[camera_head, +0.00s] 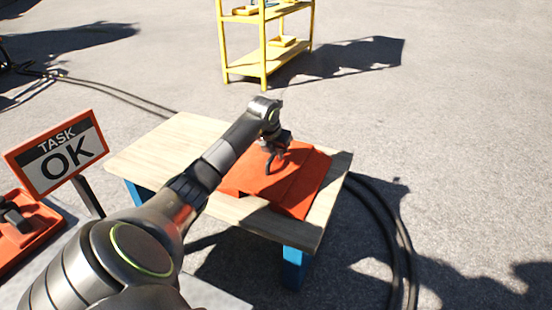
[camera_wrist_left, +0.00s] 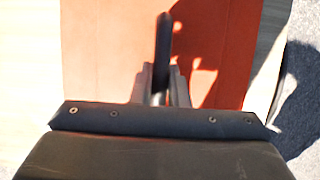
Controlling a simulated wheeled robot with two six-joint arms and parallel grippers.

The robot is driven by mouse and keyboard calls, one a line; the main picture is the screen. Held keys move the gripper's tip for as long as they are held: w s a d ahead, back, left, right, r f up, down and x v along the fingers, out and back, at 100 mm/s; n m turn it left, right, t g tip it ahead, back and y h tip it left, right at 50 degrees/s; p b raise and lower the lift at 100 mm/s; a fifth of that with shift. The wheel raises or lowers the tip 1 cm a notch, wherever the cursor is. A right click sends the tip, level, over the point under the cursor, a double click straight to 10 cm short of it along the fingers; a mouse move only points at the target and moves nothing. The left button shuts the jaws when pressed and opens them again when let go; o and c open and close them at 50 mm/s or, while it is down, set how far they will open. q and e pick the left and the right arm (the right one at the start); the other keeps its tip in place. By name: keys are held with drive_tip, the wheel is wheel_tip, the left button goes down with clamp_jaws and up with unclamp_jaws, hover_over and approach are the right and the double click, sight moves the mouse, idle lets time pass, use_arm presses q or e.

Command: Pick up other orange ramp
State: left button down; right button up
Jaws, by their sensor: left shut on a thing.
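An orange ramp (camera_head: 291,187) lies on a wooden table (camera_head: 178,132). My left gripper (camera_head: 270,165) is over it, shut on a dark handle-like part on its top. In the left wrist view the orange ramp (camera_wrist_left: 110,50) fills the middle, and the dark upright handle (camera_wrist_left: 163,45) stands between the fingers of my left gripper (camera_wrist_left: 160,82). I cannot tell whether the ramp is resting on the table or slightly lifted. A second ramp cannot be told apart here. My right gripper is not in view.
A yellow shelf (camera_head: 264,72) stands behind the table. Black cables (camera_head: 393,232) lie on the ground to the right. A "TASK OK" sign (camera_head: 58,155) and an orange tray (camera_head: 30,235) are at the left. The table's left part is clear.

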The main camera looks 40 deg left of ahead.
use_arm(q)
drive_tip(key=shift+w+r, duration=0.1)
drive_tip(key=shift+r, duration=0.2)
